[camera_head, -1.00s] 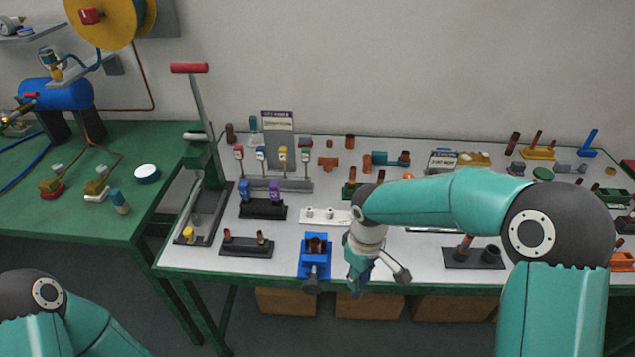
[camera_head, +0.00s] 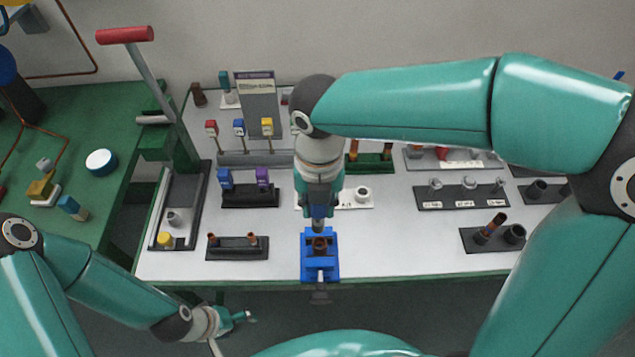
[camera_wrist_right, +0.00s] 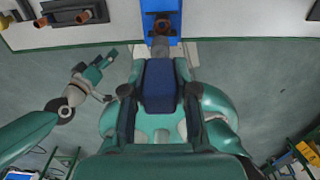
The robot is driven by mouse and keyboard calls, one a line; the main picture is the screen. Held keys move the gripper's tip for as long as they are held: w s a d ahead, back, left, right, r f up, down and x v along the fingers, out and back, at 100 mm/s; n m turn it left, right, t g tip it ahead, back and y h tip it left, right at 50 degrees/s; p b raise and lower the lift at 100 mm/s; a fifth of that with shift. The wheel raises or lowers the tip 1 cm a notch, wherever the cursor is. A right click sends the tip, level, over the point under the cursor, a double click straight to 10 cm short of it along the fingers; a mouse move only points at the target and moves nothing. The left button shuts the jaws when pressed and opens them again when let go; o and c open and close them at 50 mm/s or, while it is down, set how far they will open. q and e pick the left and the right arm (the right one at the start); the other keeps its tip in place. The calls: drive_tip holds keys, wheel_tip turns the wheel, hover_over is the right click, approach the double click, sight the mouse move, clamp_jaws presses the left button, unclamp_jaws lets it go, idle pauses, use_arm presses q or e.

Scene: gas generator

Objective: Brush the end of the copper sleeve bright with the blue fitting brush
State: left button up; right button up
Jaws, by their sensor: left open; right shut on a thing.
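A blue vise (camera_head: 320,268) stands at the front edge of the white-topped table. The copper sleeve (camera_head: 320,244) is held in it, its open end up; it also shows in the right wrist view (camera_wrist_right: 162,25). My right gripper (camera_head: 321,200) is directly above the vise, shut on the blue fitting brush (camera_wrist_right: 158,85). The brush's grey end (camera_head: 319,226) points down at the sleeve's mouth; whether it touches or has entered the sleeve I cannot tell. My left gripper (camera_head: 238,319) is open and empty, low in front of the table; it also shows in the right wrist view (camera_wrist_right: 92,80).
A black holder with two copper pieces (camera_head: 237,247) lies left of the vise. Behind it is a black holder with blue and purple pieces (camera_head: 250,195). A red-handled lever press (camera_head: 126,35) stands at the left. A black block with cups (camera_head: 490,237) is at the right.

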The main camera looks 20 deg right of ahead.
sight(320, 221)
drive_tip(key=shift+r, duration=0.1)
drive_tip(key=shift+s+d, duration=0.1)
drive_tip(key=shift+p, duration=0.3)
wheel_tip(320, 221, down, 6)
drive_tip(key=b, duration=0.4)
drive_tip(key=shift+r, duration=0.25)
drive_tip(key=shift+f, duration=0.1)
idle(1.0)
drive_tip(key=shift+f, duration=0.25)
idle(0.4)
